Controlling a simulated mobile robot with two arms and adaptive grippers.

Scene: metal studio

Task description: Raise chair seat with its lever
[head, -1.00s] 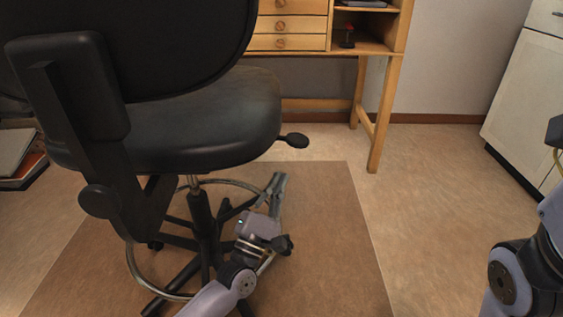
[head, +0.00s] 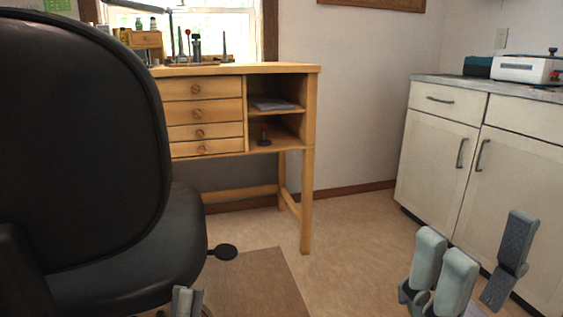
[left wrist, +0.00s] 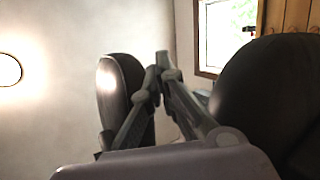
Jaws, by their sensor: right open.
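The black office chair (head: 75,150) stands at the left of the head view, its backrest towards me. Its seat (head: 170,245) is partly hidden by the backrest. The black paddle-ended lever (head: 225,251) sticks out to the right from under the seat. My left gripper (head: 187,297) shows only its fingertips at the bottom edge, below and left of the lever and apart from it in the picture. In the left wrist view its fingers (left wrist: 159,66) meet at the tips with nothing visible between them. My right gripper (head: 482,245) is open and empty at lower right.
A wooden desk (head: 205,115) with drawers stands behind the chair. White cabinets (head: 455,160) line the right side, behind my right gripper. A brown mat (head: 255,285) lies beneath the chair. The floor between desk and cabinets is clear.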

